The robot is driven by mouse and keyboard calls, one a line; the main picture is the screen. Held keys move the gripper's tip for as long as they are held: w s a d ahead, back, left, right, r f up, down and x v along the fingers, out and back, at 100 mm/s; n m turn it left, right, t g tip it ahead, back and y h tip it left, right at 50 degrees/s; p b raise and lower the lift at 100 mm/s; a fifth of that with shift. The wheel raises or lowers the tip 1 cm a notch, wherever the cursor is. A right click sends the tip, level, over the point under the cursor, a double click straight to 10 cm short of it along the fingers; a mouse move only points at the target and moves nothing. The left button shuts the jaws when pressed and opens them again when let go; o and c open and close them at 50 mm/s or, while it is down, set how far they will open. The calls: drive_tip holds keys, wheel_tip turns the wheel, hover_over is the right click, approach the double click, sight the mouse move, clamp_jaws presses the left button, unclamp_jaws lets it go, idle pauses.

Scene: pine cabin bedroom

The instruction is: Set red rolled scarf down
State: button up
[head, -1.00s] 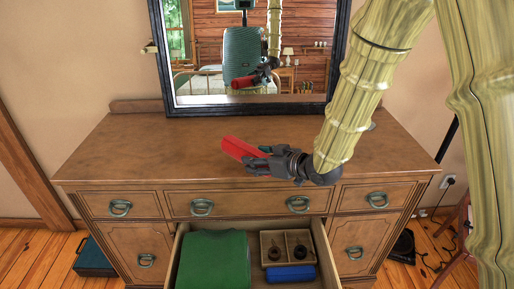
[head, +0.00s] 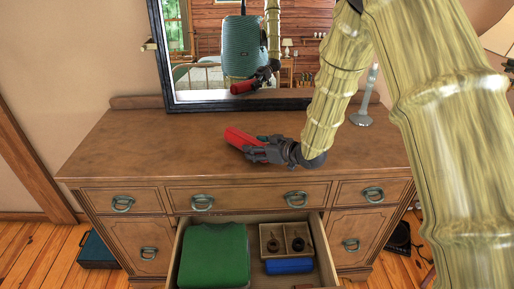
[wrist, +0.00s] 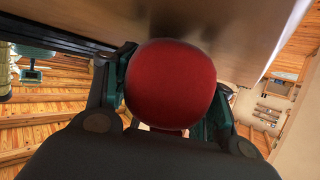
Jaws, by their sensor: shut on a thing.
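The red rolled scarf (head: 240,138) is in my gripper (head: 258,147), over the middle of the brown dresser top (head: 165,140) in the head view. My gripper is shut on the scarf near its right end, and the scarf's left end sticks out. The scarf looks low over the top; I cannot tell whether it touches. In the wrist view the scarf's round red end (wrist: 170,85) fills the space between the fingers, with the dresser surface (wrist: 215,25) close beside it.
Below, an open drawer (head: 176,262) holds a green folded item (head: 214,255), a wooden divided box (head: 272,231) and a blue item (head: 288,266). A black-framed mirror (head: 215,107) stands at the back. A grey stand (head: 362,118) is at the back right. The left dresser top is clear.

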drive_tip(key=shift+f, duration=0.35)
drive_tip(key=o, duration=1.2)
drive_tip(key=shift+f, duration=0.1)
drive_tip(key=shift+c, duration=0.2)
drive_tip(key=b+v, duration=0.2)
drive_tip(key=v, duration=1)
